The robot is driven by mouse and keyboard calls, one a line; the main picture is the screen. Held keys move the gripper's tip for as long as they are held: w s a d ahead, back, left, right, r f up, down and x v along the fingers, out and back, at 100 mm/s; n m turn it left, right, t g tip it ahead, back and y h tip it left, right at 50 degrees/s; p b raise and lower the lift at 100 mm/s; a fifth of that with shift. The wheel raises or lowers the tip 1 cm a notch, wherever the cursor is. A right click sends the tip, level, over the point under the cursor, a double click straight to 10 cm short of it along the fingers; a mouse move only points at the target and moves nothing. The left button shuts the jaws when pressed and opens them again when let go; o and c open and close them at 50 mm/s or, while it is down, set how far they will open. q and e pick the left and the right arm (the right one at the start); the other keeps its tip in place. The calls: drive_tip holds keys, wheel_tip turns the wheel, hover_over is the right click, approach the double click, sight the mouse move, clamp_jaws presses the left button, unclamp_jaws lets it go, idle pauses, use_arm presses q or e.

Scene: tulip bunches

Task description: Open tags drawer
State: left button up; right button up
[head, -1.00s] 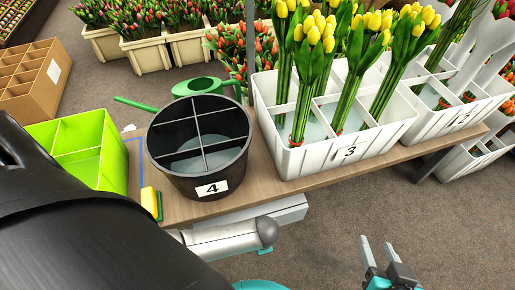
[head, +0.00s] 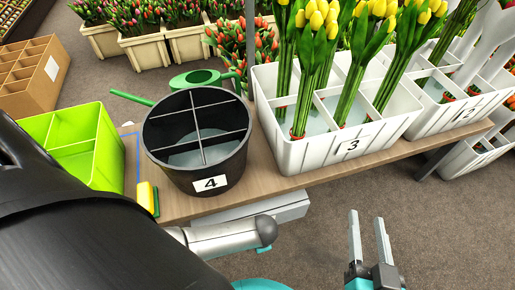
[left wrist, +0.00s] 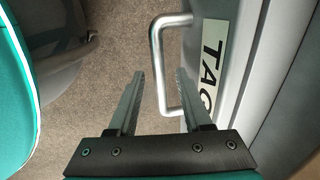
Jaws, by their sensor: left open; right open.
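The tags drawer (left wrist: 235,65) shows in the left wrist view with a grey front, a partly cut-off label beginning "TAG" (left wrist: 210,60) and a silver bar handle (left wrist: 157,65). The drawer front is flush, with no visible gap. My left gripper (left wrist: 160,75) is open, and the handle's bar appears between its two fingers in that picture. I cannot tell how deep the bar sits; the fingers are not closed on it. In the head view, a pale drawer unit (head: 290,212) hangs under the bench. My right gripper (head: 368,222) is open and empty, right of the unit.
Bare floor (head: 440,225) lies at the lower right.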

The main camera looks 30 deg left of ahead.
use_arm(q)
clamp_jaws()
idle(0.4)
idle(1.1)
